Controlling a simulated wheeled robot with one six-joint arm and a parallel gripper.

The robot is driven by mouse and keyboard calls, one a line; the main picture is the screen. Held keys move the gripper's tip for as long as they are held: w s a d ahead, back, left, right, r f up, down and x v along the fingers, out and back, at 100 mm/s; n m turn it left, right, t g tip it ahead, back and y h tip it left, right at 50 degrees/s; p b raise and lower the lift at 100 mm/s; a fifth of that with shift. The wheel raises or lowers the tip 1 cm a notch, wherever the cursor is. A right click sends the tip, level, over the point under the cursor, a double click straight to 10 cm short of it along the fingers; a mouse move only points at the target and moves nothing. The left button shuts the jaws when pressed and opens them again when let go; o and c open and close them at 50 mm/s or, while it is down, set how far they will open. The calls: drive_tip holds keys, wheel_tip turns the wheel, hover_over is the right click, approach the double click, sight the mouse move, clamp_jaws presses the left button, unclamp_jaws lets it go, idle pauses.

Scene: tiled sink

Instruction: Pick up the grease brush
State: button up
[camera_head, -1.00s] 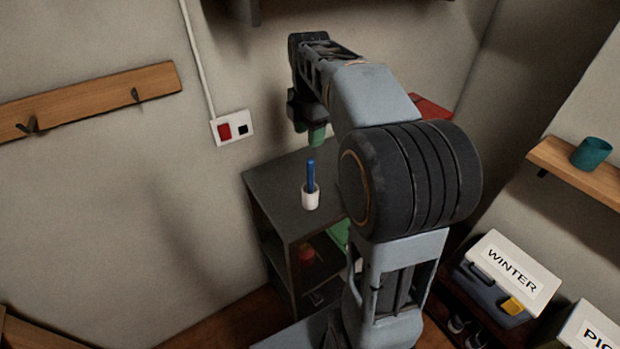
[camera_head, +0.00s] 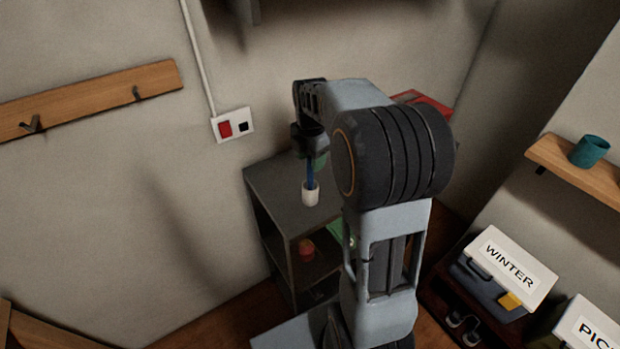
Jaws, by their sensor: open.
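The grease brush appears as a blue handle (camera_head: 310,173) standing upright in a small white cup (camera_head: 310,195) on top of a dark grey shelf unit (camera_head: 270,190). Its lower end is hidden inside the cup. The gripper is open. The dark wrist covers the handle's upper end, and I cannot tell whether the fingers touch it.
A red object (camera_head: 424,103) lies behind my arm. Lower shelves hold a red-orange item (camera_head: 306,250) and a green item (camera_head: 341,232). A box marked WINTER (camera_head: 505,268) stands at right, below a wall shelf (camera_head: 575,175) with a teal cup (camera_head: 590,151).

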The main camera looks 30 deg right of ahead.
sight(310, 188)
drive_tip(key=shift+f, duration=1.65)
drive_tip(key=shift+c, duration=0.3)
clamp_jaws()
drive_tip(key=shift+r, duration=0.1)
